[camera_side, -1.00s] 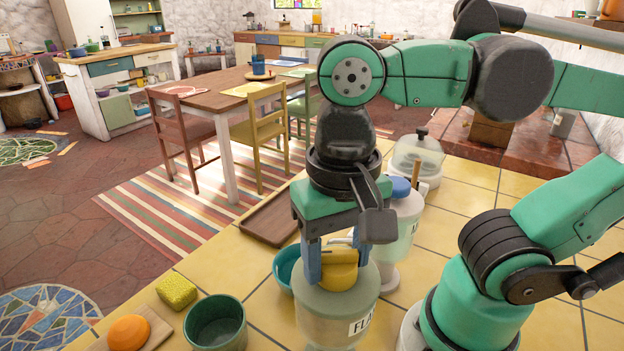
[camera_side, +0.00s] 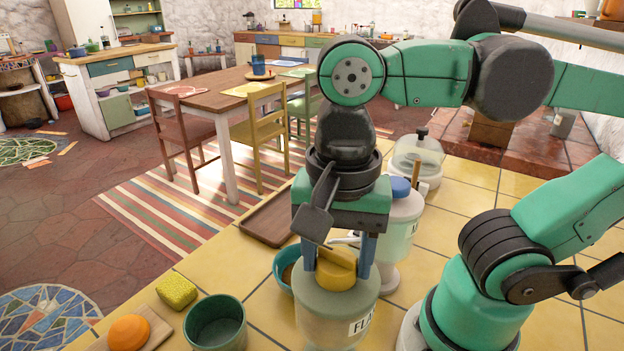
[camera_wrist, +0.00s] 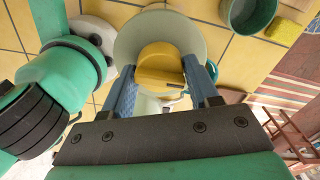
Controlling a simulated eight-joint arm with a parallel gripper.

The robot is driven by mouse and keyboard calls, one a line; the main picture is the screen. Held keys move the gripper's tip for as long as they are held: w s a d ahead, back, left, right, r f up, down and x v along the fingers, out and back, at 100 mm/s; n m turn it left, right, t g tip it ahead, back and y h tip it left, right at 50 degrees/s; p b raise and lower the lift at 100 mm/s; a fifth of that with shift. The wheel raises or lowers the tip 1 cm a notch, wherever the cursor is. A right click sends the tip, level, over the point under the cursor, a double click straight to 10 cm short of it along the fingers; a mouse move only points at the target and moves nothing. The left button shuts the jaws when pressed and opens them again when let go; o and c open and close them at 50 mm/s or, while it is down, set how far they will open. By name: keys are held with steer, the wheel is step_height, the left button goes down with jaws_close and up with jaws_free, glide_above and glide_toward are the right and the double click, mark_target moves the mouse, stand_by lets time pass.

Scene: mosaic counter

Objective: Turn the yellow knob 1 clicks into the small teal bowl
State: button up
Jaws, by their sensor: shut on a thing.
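The yellow knob (camera_side: 337,268) sits on top of a pale, clear-bodied dispenser (camera_side: 335,305) with a label that reads in part "FLA". My gripper (camera_side: 339,262) is shut on the knob from above, with one blue finger on each side. The wrist view also shows the knob (camera_wrist: 160,68) between the blue fingers. The small teal bowl (camera_side: 284,262) is beside the dispenser, partly hidden behind it and my gripper. Some brown contents show inside the bowl.
A second dispenser with a blue knob (camera_side: 400,187) stands behind. A dark green pot (camera_side: 215,322), a yellow sponge (camera_side: 176,290) and an orange round thing (camera_side: 129,332) on a board are at the front left. A brown tray (camera_side: 268,218) lies behind the bowl.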

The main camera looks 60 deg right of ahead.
mark_target(338, 252)
stand_by(0.4)
steer(key=o, duration=1.3)
steer(key=shift+r, duration=0.1)
steer(key=shift+r, duration=2.75)
steer(key=w+d+f+n+t, duration=0.2)
steer(key=w+f+n, duration=0.1)
steer(key=w+n, duration=0.1)
steer(key=w+d+f+n+t, duration=0.2)
steer(key=w+d+f+n, duration=0.1)
steer(key=w+n, duration=0.1)
steer(key=w+d+f+n+t, duration=0.3)
steer(key=w+n, duration=0.1)
steer(key=n, duration=0.1)
steer(key=shift+d+f, duration=0.25)
steer(key=shift+f, duration=0.1)
